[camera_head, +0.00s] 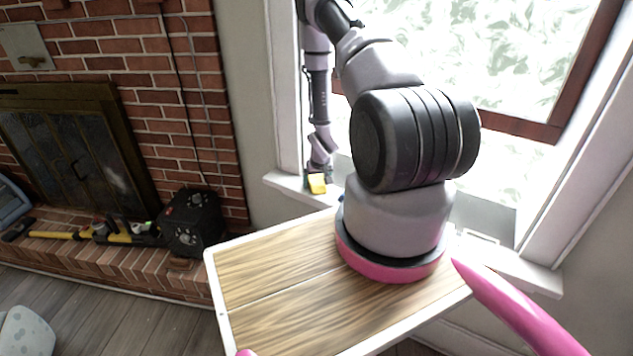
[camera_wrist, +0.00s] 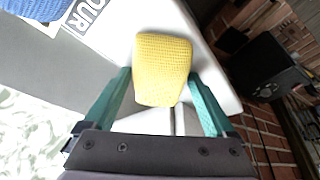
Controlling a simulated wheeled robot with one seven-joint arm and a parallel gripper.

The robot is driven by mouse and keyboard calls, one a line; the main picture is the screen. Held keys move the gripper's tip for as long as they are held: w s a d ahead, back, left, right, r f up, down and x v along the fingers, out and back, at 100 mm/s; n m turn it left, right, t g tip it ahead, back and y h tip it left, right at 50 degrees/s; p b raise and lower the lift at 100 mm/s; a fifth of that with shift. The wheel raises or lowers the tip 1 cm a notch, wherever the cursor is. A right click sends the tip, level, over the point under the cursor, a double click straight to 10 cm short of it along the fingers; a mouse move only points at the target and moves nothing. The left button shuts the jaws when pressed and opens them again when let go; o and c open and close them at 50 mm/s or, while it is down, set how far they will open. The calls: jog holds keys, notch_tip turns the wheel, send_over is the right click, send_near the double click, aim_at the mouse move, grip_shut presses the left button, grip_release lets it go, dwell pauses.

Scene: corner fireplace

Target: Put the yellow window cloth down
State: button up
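The yellow window cloth (camera_wrist: 163,65) is a small, textured, pad-like piece between the fingertips of my gripper (camera_wrist: 161,73). Both teal fingertips meet its side edges, so my gripper looks shut on it across its width. In the head view the cloth (camera_head: 317,183) shows at the end of my arm, at the left end of the white window sill (camera_head: 285,183). The sill (camera_wrist: 212,75) lies under the cloth in the wrist view. I cannot tell whether the cloth touches the sill.
A blue knitted piece (camera_wrist: 38,8) and a printed sheet (camera_wrist: 82,16) lie at the wrist view's upper left. A black box (camera_head: 192,222) stands on the brick hearth beside yellow-and-black tools (camera_head: 125,235). The window (camera_head: 500,60) rises behind the sill.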

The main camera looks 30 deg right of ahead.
jog(key=s+a+r, duration=0.2)
jog(key=r, duration=1.1)
jog(key=s+a+r+m+t, duration=0.1)
jog(key=a+r, duration=0.1)
jog(key=r, duration=1.1)
jog(key=s+a+r, duration=0.2)
jog(key=r, duration=1.1)
jog(key=s+a+r+y, duration=0.1)
jog(key=s+a+r, duration=0.3)
jog(key=s+r, duration=0.6)
jog(key=s+a+r+t+y, duration=0.1)
jog(key=s+a+r, duration=0.4)
jog(key=s+r, duration=0.5)
jog(key=shift+s+a+r+m+t+y, duration=0.25)
jog(key=shift+s+m+y, duration=0.2)
jog(key=shift+s, duration=0.4)
jog(key=shift+w+d, duration=0.1)
jog(key=shift+w, duration=0.05)
